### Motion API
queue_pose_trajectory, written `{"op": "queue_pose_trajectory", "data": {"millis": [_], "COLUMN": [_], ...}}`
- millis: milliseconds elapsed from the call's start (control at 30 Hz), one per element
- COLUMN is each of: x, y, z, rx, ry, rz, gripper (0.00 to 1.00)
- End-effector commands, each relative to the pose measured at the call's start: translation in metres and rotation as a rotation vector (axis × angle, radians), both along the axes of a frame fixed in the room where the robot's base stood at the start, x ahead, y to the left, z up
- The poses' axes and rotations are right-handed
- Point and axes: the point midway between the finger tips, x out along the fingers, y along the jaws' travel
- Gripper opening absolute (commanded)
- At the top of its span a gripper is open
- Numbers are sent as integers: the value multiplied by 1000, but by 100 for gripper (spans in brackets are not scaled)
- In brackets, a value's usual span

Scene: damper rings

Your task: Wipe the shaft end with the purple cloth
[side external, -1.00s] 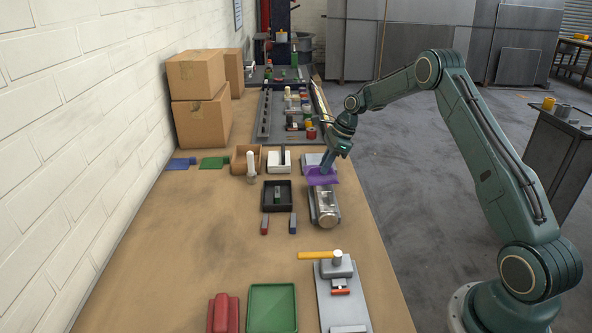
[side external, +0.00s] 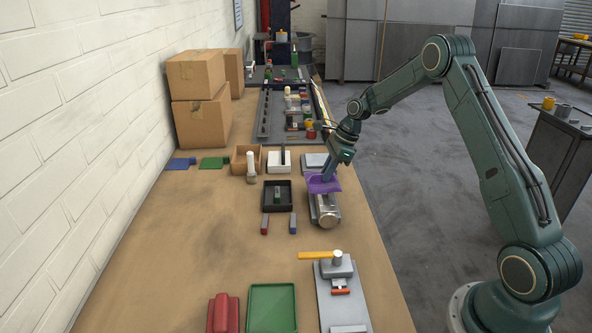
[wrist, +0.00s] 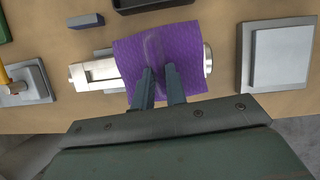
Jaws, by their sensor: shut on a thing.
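The purple cloth (side external: 322,184) is draped over the metal shaft (side external: 326,212) near the right edge of the bench. In the wrist view the cloth (wrist: 185,52) covers the middle of the cylinder, whose bare metal (wrist: 98,73) shows to the left and a narrow end (wrist: 208,60) to the right. My gripper (side external: 328,178) is shut on the cloth and points down over the shaft. Its two fingers (wrist: 160,70) press on the cloth in the wrist view. The shaft surface under the cloth is hidden.
A black tray (side external: 266,206), a white block (side external: 269,167) and a brown box (side external: 236,167) stand left of the shaft. A grey plate (side external: 313,160) lies behind it. A fixture with a yellow bar (side external: 316,255) is nearer the camera. The bench's left middle is clear.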

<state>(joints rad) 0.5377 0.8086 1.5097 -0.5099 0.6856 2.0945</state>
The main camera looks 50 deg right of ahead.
Motion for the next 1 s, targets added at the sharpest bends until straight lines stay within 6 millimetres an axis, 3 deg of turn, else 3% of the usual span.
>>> {"op": "queue_pose_trajectory", "data": {"millis": [267,333,1000], "x": [-13,-13,-13], "y": [14,13,13], "z": [3,24,78], "rx": [0,-3,0], "ry": [2,-3,0], "rz": [1,2,1], "gripper": [0,0,0]}}
